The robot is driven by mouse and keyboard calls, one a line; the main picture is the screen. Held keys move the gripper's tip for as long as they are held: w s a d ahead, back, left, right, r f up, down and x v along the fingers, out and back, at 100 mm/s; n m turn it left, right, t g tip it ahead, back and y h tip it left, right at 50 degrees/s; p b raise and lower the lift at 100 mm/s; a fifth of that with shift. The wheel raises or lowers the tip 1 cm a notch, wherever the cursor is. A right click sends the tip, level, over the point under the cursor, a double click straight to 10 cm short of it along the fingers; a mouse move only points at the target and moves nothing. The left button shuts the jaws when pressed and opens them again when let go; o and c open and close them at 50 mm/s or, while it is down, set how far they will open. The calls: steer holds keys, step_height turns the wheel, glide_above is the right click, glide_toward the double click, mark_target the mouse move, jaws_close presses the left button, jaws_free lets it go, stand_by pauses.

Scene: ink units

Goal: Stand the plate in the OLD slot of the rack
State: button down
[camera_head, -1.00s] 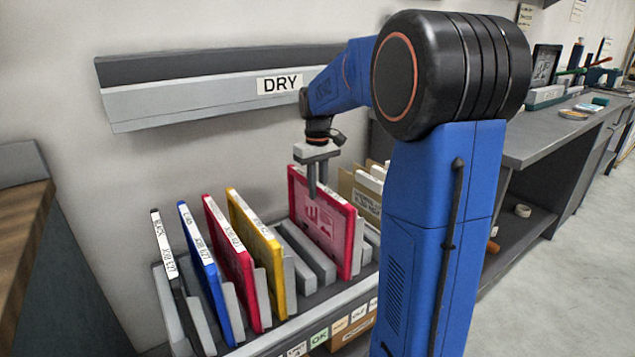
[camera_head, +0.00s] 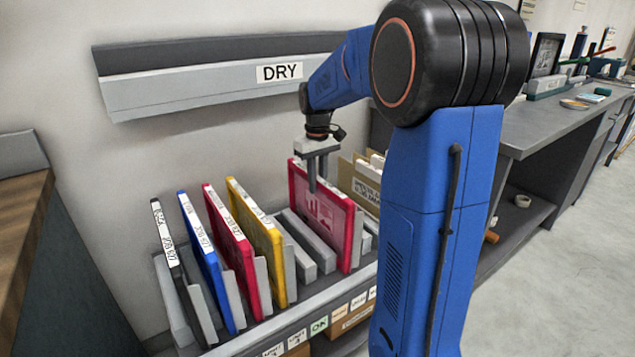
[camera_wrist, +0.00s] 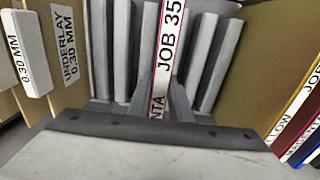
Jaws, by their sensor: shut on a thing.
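A magenta-framed plate (camera_head: 322,215) stands upright in the rack (camera_head: 257,337), among grey dividers, right of a gap beside the yellow plate. My gripper (camera_head: 312,185) is at its top edge, shut on it. In the wrist view, the plate's white label strip (camera_wrist: 168,50), reading "JOB 35" and ending "NTA", runs between the fingers. Small tags line the rack's front; a green "OK" tag (camera_head: 318,326) is readable. I cannot make out which tag says OLD. The plate's lower edge is hidden, so I cannot tell if it is fully seated.
Black (camera_head: 178,265), blue (camera_head: 207,265), red (camera_head: 232,250) and yellow (camera_head: 258,240) plates stand to the left. Tan underlay sheets (camera_head: 358,185) stand to the right. A grey "DRY" rail (camera_head: 200,85) is on the wall above. A counter (camera_head: 560,115) is at the right.

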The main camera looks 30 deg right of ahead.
steer(key=shift+f, duration=0.2)
steer(key=c, duration=1.5)
jaws_free()
steer(key=shift+c, duration=0.2)
step_height(320, 180, up, 17)
steer(key=shift+r, duration=0.2)
steer(key=shift+r, duration=2.5)
